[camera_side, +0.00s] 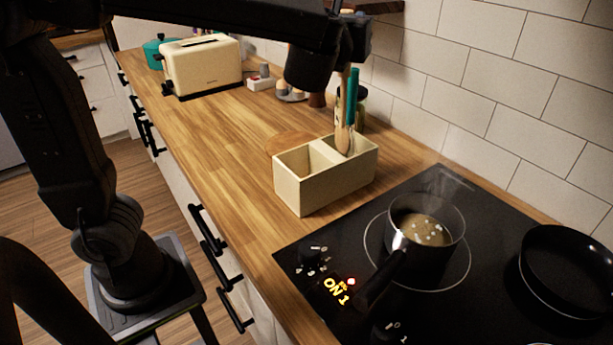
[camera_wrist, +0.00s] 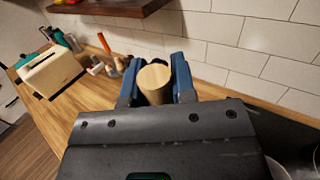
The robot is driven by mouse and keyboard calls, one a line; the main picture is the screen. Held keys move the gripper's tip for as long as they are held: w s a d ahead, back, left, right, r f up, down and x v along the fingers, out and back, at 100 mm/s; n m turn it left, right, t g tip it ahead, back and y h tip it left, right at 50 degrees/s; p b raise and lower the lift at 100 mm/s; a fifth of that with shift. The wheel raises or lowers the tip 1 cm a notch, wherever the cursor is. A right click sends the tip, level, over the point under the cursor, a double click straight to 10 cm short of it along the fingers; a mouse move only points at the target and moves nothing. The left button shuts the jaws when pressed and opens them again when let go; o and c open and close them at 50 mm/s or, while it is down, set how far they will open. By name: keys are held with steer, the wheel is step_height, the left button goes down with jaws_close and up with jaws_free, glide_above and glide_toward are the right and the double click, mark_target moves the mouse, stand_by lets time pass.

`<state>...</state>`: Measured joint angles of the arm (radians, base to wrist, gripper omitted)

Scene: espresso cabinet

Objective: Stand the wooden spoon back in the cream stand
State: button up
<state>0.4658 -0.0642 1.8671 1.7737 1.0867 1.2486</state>
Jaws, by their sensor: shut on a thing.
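The cream stand (camera_side: 318,190) is an open box with two compartments, on the wooden counter beside the hob. The wooden spoon (camera_side: 344,138) is upright in the side view, with its wide lower end at the mouth of the right compartment. How deep it sits is hard to tell. In the wrist view my gripper (camera_wrist: 155,78) has its blue fingers closed on either side of the spoon's round wooden end (camera_wrist: 154,84). In the side view the dark end of my arm is above the stand and partly covers the grip. The stand is hidden in the wrist view.
A teal upright piece (camera_side: 352,95) shows right beside the spoon. A steaming saucepan (camera_side: 428,235) sits on the lit hob, with a black frying pan (camera_side: 567,270) to its right. A cream toaster (camera_side: 202,66) stands farther back. The counter left of the stand is clear.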

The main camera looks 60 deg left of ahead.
steer(key=s+a+f, duration=0.2)
steer(key=s+a, duration=0.1)
steer(key=a, duration=0.3)
step_height(320, 180, down, 11)
steer(key=shift+s+r+g+h, duration=0.2)
steer(key=shift+g+h, duration=0.1)
steer(key=shift+f, duration=0.15)
steer(key=o, duration=0.9)
